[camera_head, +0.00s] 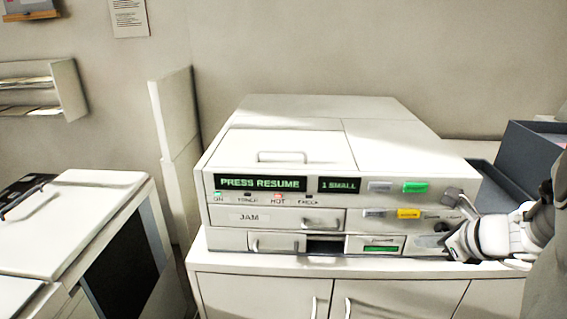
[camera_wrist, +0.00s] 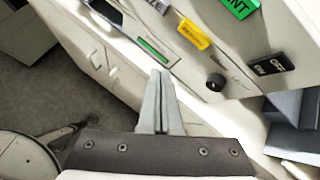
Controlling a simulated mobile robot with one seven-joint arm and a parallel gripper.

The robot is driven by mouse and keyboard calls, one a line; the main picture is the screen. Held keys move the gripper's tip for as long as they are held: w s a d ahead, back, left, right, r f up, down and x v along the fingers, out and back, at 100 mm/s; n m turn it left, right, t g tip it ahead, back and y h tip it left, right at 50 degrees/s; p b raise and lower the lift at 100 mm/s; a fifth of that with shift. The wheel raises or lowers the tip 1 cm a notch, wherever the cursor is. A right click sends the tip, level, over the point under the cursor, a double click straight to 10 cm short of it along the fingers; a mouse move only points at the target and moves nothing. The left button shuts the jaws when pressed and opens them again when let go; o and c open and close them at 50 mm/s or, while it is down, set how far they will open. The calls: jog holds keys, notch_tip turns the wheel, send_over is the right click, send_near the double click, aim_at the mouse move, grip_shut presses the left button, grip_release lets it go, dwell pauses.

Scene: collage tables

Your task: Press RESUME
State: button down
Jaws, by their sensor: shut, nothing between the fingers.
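The white copier (camera_head: 330,120) stands on a cabinet, and its display (camera_head: 260,183) reads PRESS RESUME. On its front are a green button (camera_head: 416,187) and, below it, a yellow button (camera_head: 408,213). In the wrist view the yellow button (camera_wrist: 195,33) shows above and right of my fingertips; its lettering is too small to read surely. The green button (camera_wrist: 240,5), ending in "INT", is at the top edge. My gripper (camera_head: 446,240) is shut and empty at the copier's lower right front. The wrist view shows its fingers (camera_wrist: 160,75) together, below the yellow button and apart from it.
A black knob (camera_wrist: 215,82) and an ON/OFF switch (camera_wrist: 270,67) lie right of the yellow button. A drawer marked JAM (camera_head: 248,217) is at left. The cabinet (camera_head: 400,298) juts below my gripper. A dark box (camera_head: 530,150) stands at right.

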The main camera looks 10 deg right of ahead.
jog(key=shift+w+d, duration=0.2)
jog(key=shift+w, duration=0.7)
jog(key=shift+w+d, duration=0.25)
jog(key=shift+w, duration=0.7)
jog(key=shift+w+d, duration=0.2)
jog(key=shift+w, duration=0.7)
jog(key=shift+w, duration=0.15)
jog(key=shift+w+d, duration=0.1)
jog(key=shift+w, duration=0.15)
jog(key=shift+w+d, duration=0.15)
jog(key=shift+w, duration=0.3)
dwell(0.4)
dwell(0.3)
jog(key=shift+s+a, duration=0.25)
jog(key=shift+s, duration=0.6)
jog(key=s, duration=0.2)
jog(key=s+a, duration=0.1)
jog(key=s, duration=0.2)
jog(key=shift+a, duration=0.1)
